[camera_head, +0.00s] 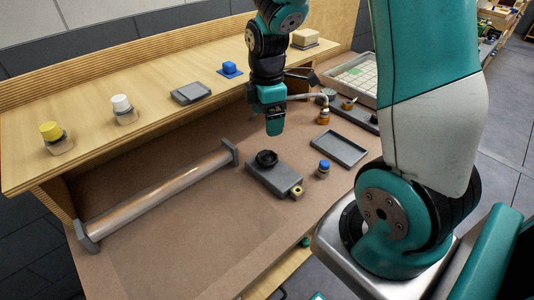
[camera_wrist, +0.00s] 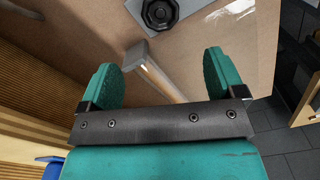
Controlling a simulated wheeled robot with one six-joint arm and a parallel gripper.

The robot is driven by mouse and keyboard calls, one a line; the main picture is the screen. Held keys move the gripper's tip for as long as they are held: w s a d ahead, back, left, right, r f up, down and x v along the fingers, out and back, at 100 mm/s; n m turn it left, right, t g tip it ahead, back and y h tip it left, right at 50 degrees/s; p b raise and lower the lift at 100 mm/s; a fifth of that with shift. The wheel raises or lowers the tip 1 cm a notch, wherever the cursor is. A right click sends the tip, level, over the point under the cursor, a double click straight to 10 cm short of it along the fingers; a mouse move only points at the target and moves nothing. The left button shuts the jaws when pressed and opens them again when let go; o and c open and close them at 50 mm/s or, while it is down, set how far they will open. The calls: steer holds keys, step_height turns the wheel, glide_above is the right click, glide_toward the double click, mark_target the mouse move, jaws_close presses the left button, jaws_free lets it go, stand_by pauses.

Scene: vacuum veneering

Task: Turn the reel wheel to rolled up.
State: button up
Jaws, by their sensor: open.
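A long clear roll (camera_head: 160,193) lies between two grey end brackets on the bench. In the wrist view one bracket (camera_wrist: 138,56) and part of the roll (camera_wrist: 160,84) show between my fingers. A black ridged knob (camera_head: 267,158) sits on a grey box (camera_head: 283,178) right of the roll's far end. The knob also shows at the top of the wrist view (camera_wrist: 160,11). I cannot tell for sure which part is the reel wheel. My gripper (camera_head: 275,128) is open, empty and pointing down above the bench, behind the knob; it also shows in the wrist view (camera_wrist: 160,65).
A wooden shelf (camera_head: 150,85) runs along the back with yellow, white and blue pieces and a grey block. A grey tray (camera_head: 340,149), a blue-capped bottle (camera_head: 323,169) and an amber bottle (camera_head: 323,116) stand to the right.

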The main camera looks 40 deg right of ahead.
mark_target(267, 157)
step_height(267, 157, down, 12)
steer(key=shift+f+p, duration=0.25)
steer(key=shift+p, duration=0.1)
steer(key=c, duration=0.9)
